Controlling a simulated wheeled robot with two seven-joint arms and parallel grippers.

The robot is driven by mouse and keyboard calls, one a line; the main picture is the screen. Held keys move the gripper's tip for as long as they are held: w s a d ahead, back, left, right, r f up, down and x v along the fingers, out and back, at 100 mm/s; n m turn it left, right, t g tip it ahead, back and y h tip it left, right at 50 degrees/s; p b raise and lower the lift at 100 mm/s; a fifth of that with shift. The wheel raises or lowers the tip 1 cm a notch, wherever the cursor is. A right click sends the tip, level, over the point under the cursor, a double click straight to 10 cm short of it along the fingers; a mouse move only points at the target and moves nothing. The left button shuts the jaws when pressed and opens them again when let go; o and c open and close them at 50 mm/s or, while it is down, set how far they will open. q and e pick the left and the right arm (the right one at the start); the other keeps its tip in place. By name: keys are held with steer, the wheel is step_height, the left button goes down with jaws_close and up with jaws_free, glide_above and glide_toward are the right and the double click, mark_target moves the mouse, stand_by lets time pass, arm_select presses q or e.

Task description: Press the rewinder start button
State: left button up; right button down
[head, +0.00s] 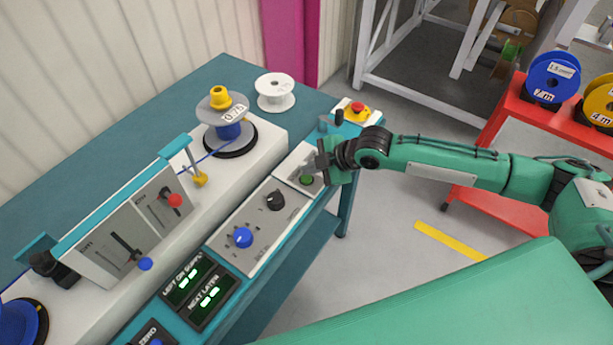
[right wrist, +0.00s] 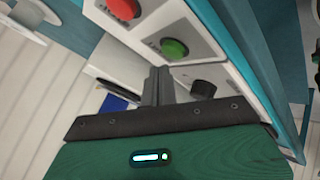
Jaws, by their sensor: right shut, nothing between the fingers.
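The rewinder's control panel (head: 262,228) slopes along the front of the bench. A round green button (head: 307,180) sits near its far end; it also shows in the right wrist view (right wrist: 174,49), with a label too blurred to read. A red button (right wrist: 124,8) is beside it in the right wrist view. My right gripper (head: 321,160) is shut and empty, close above the panel by the green button. Its fingertips (right wrist: 158,72) appear beside the green button, and I cannot tell whether they touch the panel. My left gripper is not in view.
A black knob (head: 275,200) and a blue knob (head: 242,237) stand on the panel. A yellow box with a red mushroom button (head: 357,108) is at the bench's far corner. A white spool (head: 275,92) stands behind. A red rack (head: 535,125) with reels is at right.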

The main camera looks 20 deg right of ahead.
steer(key=shift+f, duration=0.4)
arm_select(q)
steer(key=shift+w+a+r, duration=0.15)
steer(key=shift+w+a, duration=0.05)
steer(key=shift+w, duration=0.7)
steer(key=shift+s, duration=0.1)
